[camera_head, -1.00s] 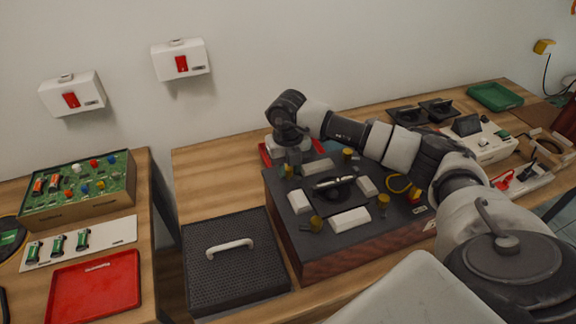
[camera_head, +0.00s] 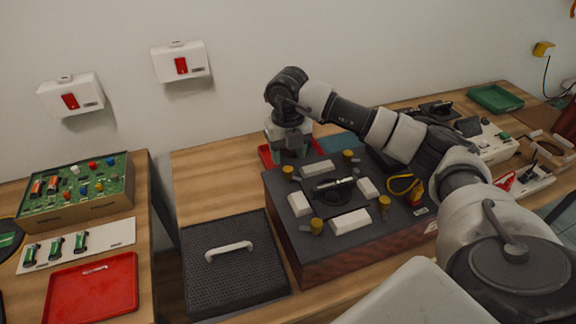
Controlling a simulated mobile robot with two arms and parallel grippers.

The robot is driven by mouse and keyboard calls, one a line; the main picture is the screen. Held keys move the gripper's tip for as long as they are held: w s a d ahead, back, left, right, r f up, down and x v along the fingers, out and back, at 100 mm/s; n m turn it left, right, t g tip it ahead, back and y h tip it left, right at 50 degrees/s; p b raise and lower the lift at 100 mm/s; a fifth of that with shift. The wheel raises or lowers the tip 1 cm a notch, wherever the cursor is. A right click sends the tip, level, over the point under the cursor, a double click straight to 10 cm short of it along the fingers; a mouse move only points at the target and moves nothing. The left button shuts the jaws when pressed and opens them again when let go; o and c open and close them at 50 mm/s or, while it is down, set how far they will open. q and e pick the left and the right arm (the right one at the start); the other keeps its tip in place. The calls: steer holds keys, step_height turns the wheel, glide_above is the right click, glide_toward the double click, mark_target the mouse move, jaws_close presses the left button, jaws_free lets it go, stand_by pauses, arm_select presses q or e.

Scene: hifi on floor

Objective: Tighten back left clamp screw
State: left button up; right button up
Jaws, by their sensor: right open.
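The dark box (camera_head: 300,255) with a wooden front stands on the table. Yellow-brown clamp screws stand near its top's corners: back left (camera_head: 288,172), back right (camera_head: 347,156), front right (camera_head: 384,202) and front left (camera_head: 316,225). White blocks (camera_head: 350,220) and a dark central part (camera_head: 332,184) lie between them. My right gripper (camera_head: 289,157) points down behind the back left screw, open, with nothing seen between its fingers. It looks apart from the screw, though the depth gap is hard to judge. My left gripper is not in view.
A red tray (camera_head: 265,153) lies behind the box, partly hidden by my gripper. A perforated black cover (camera_head: 232,281) with a white handle (camera_head: 229,250) lies left of the box. My right arm spans above the box's back right.

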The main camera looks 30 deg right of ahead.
mark_target(288, 169)
step_height(288, 169, up, 6)
steer(key=shift+f+b, duration=0.15)
steer(key=shift+b, duration=0.15)
stand_by(0.4)
